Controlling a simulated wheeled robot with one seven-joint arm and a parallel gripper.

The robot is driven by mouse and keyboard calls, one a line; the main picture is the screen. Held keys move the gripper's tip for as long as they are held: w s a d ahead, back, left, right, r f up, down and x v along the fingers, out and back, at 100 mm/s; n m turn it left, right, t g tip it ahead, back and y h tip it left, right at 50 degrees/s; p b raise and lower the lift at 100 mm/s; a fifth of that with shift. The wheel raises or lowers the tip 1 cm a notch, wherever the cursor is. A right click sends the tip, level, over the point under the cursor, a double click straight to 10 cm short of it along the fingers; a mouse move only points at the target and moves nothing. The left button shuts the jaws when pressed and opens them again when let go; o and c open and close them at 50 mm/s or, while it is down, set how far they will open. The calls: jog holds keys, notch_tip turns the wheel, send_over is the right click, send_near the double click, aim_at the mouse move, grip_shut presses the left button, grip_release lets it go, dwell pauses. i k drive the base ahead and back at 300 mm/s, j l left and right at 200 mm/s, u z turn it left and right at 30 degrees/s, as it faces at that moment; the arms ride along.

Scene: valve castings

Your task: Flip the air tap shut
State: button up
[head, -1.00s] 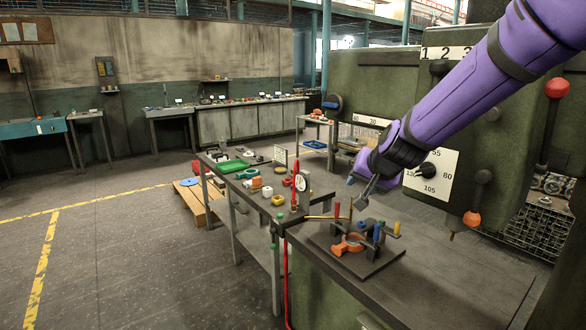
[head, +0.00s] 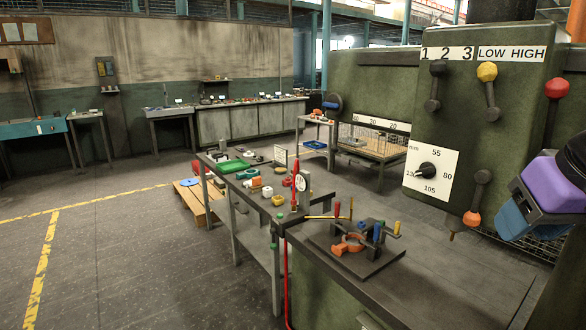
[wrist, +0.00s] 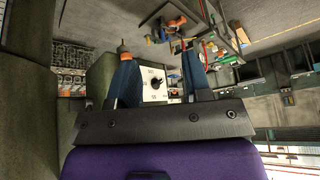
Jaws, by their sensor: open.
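A thin yellow bar (head: 322,217) lies level at the near left corner of the workbench, above a red hose (head: 287,285) that hangs down the bench side. I cannot tell for sure whether this bar is the air tap's lever. My gripper (wrist: 157,56) is open and empty, with its two blue-grey fingers apart in the wrist view.
A fixture with an orange clamp (head: 350,243) and coloured handles stands on the bench plate. The green machine's panel carries a dial (head: 427,170), a yellow-knobbed lever (head: 487,72) and an orange-knobbed lever (head: 473,217).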

aim_at(273, 244)
jog(key=i+j+u, duration=0.15)
jog(key=i+j, duration=0.65)
jog(key=i+j+u, duration=0.15)
jog(key=i+j, duration=0.7)
jog(key=i+j+u, duration=0.15)
jog(key=i+j, duration=0.6)
jog(key=i, duration=0.1)
